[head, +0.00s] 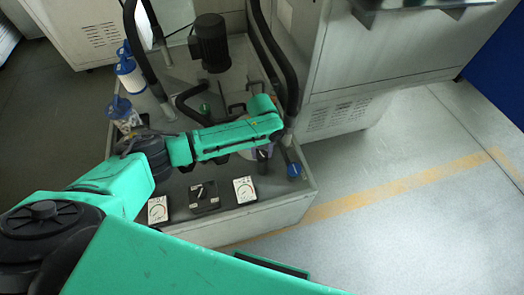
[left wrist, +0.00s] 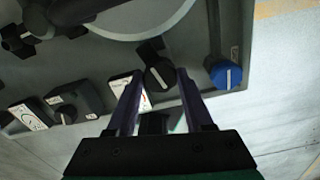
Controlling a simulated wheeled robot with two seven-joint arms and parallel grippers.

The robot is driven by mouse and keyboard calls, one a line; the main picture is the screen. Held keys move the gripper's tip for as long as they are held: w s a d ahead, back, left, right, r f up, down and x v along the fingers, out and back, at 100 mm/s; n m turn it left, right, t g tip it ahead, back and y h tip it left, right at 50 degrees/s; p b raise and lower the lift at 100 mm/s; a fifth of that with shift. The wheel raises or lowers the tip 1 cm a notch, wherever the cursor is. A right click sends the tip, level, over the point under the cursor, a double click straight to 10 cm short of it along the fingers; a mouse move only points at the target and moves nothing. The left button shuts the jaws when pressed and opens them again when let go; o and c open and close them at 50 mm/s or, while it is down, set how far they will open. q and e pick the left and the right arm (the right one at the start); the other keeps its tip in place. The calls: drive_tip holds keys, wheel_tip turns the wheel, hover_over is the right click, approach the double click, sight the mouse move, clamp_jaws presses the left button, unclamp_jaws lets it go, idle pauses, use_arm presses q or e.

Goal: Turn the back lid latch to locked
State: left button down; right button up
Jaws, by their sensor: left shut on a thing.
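A black knob with a pale line (left wrist: 160,74) stands near the edge of the machine's deck, beside a pale round lid (left wrist: 125,18). I take it for the lid latch, though no label shows that it is the back one. My left gripper (left wrist: 158,80) is shut on this knob, one finger on each side. The pale line looks slightly tilted in the left wrist view. In the head view my left gripper (head: 265,138) reaches over the deck, and its hand and wrist largely hide the lid. My right gripper is not in view.
A blue knob (head: 294,170) stands close to the right of the gripper. Two white gauges (head: 158,209) (head: 245,190) flank a black switch (head: 204,195) at the front. A black motor (head: 210,43) and thick black hoses (head: 275,55) rise behind. Floor at the right is clear.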

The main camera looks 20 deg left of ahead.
sight(262, 154)
use_arm(q)
drive_tip(key=shift+w+r+m, duration=0.1)
drive_tip(key=shift+m, duration=1.5)
drive_tip(key=shift+c, duration=1.4)
unclamp_jaws()
wheel_tip(262, 154, up, 14)
drive_tip(key=shift+r+b, duration=0.25)
drive_tip(key=shift+b, duration=0.15)
